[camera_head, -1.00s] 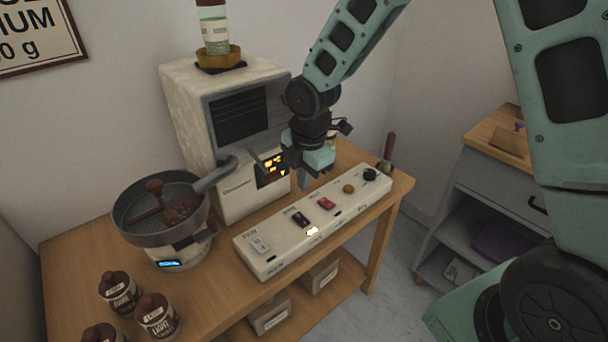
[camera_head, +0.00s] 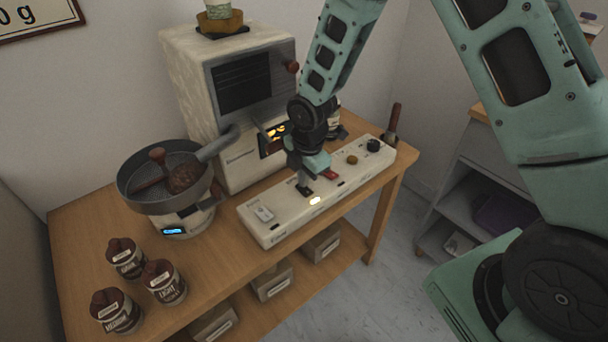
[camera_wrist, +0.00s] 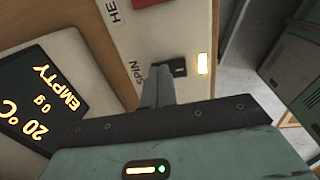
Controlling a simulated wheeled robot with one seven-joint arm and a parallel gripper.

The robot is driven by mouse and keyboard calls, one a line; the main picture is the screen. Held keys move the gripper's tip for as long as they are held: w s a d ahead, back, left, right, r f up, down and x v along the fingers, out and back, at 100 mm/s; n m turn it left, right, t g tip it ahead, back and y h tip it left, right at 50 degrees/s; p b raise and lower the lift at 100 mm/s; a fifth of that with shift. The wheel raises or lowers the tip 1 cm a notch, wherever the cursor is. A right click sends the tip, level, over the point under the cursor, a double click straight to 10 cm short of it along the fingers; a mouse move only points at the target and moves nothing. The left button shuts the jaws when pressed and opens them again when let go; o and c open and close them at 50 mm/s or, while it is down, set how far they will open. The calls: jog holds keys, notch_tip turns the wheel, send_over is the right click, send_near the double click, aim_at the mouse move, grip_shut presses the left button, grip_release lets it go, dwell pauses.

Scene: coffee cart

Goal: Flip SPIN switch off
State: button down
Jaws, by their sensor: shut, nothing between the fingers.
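The white switch panel (camera_head: 277,228) lies along the front of the wooden cart. The black SPIN switch (camera_wrist: 179,67) shows in the wrist view beside the printed word SPIN, with a lit yellow-white lamp (camera_wrist: 202,63) next to it. The lamp also glows in the head view (camera_head: 315,200). My gripper (camera_head: 304,188) is shut and empty, pointing down over the SPIN switch. In the wrist view its fingertips (camera_wrist: 160,77) are right beside the switch; I cannot tell whether they touch it. In the head view the gripper hides most of the switch.
A red switch (camera_head: 328,174) sits just right of my gripper, then a brown knob (camera_head: 352,160) and a black knob (camera_head: 373,146). The roaster (camera_head: 228,110) stands behind, with a round cooling pan (camera_head: 130,203) at left.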

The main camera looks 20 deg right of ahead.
jog(key=shift+w+f, duration=0.1)
jog(key=shift+f, duration=0.15)
jog(key=shift+s+d+r, duration=0.15)
jog(key=shift+s+d, duration=0.1)
jog(key=shift+s, duration=0.55)
jog(key=shift+r+p, duration=0.25)
jog(key=shift+p, duration=0.1)
notch_tip(320, 180, up, 13)
jog(key=s+p, duration=0.1)
jog(key=p, duration=0.2)
jog(key=shift+s+d+r, duration=0.2)
jog(key=shift+s+d, duration=0.05)
jog(key=shift+s, duration=0.05)
